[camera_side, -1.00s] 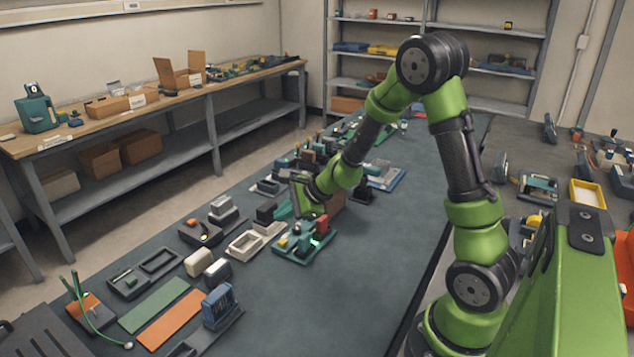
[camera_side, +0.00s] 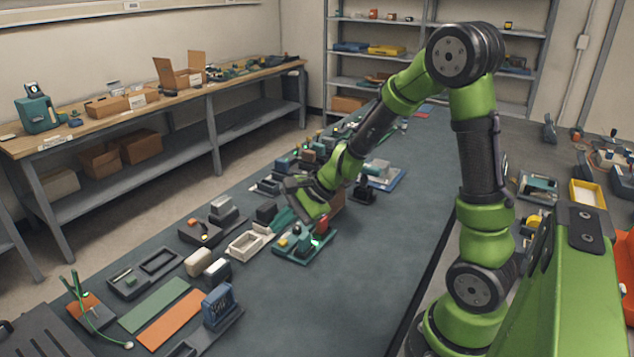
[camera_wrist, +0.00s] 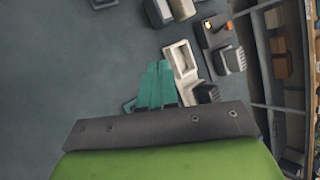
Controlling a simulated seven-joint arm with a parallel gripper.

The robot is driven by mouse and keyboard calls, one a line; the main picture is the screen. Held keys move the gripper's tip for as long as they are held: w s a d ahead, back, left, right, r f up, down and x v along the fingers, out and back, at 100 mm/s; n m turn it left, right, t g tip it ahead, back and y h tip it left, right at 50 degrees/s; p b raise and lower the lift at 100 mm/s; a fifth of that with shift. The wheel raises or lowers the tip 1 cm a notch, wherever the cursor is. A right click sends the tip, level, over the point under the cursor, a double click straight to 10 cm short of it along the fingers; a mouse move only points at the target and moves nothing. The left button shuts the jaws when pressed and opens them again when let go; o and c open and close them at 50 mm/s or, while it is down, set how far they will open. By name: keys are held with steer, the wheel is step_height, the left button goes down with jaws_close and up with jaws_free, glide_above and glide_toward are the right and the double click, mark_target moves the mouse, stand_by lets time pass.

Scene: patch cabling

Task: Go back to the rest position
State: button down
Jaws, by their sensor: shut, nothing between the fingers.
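My gripper (camera_side: 283,216) is in the air over the middle of the bench, with its teal fingers pointing down to the left. In the wrist view its fingers (camera_wrist: 157,85) lie side by side, shut and empty. A teal board with red, yellow and green-lit parts (camera_side: 304,246) sits on the bench just in front of the gripper in the side view. A green cable (camera_side: 80,300) rises from an orange-topped block at the near left, far from the gripper, and its pale end lies on the mat.
A beige tray (camera_side: 247,244) lies close to the fingers, and also shows in the wrist view (camera_wrist: 180,62). Small fixtures line the bench's left edge. Green (camera_side: 153,305) and orange (camera_side: 171,318) plates lie at the near left. The dark mat (camera_side: 375,262) right of the teal board is clear.

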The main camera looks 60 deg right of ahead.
steer(key=s+a+r+n+h, duration=0.1)
steer(key=s+a+r+n, duration=0.2)
steer(key=s+r+n, duration=0.4)
steer(key=s+a+r+n+h, duration=0.1)
steer(key=s+a+r+n, duration=0.3)
steer(key=s+r+n, duration=0.3)
steer(key=shift+s+n, duration=0.7)
steer(key=shift+s, duration=0.6)
